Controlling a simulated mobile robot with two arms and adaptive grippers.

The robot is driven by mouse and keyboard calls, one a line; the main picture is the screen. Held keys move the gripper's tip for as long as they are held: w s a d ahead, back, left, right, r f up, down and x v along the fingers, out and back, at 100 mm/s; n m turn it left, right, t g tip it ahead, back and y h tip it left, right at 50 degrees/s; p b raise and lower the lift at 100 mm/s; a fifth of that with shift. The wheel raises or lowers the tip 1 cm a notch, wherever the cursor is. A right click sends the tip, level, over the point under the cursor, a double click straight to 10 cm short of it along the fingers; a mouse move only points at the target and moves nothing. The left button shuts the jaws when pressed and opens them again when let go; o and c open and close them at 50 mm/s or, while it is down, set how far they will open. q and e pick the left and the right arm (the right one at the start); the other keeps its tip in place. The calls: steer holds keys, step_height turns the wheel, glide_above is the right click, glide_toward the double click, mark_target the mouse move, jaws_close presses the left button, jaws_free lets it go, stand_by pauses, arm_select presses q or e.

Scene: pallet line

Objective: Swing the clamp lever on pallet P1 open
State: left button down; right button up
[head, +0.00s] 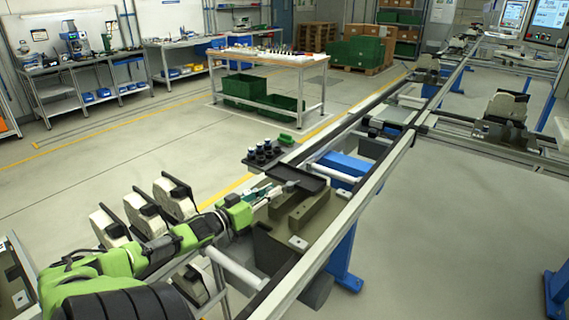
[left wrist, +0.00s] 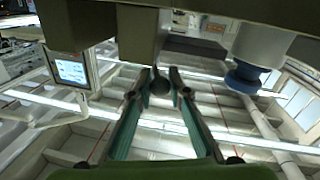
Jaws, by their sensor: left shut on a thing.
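The pallet (head: 268,243), a dark olive block with raised ridges on top, sits on the conveyor line in the head view. I cannot read a P1 label. My left gripper (head: 280,191) reaches in from the left at the pallet's far left edge. In the left wrist view my left gripper (left wrist: 160,78) has its teal fingers closed on a small dark rounded piece (left wrist: 159,87), which looks like the end of the clamp lever. The lever's pivot and its angle are hard to make out. My right gripper is not in view.
A black tray (head: 299,178) lies just beyond the gripper, with dark cups (head: 263,153) and a green piece (head: 287,140) behind it. Conveyor rails (head: 352,210) run along the right of the pallet. A workbench (head: 275,61) stands farther back; the floor between is open.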

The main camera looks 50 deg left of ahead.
arm_select(q)
steer(key=shift+w+a+f+m+h+b, duration=0.15)
steer(key=shift+a+m+h+b, duration=0.5)
steer(key=shift+h+b, duration=0.65)
steer(key=shift+w+a+f+m+h+b, duration=0.1)
steer(key=shift+a+m+h+b, duration=0.25)
steer(key=shift+m+h+b, duration=0.9)
steer(key=shift+a+r+h+b, duration=0.2)
steer(key=shift+h+b, duration=0.15)
steer(key=shift+b, duration=0.55)
steer(key=c, duration=1.9)
jaws_free()
steer(key=shift+r, duration=0.7)
step_height(320, 180, up, 9)
steer(key=shift+f, duration=0.2)
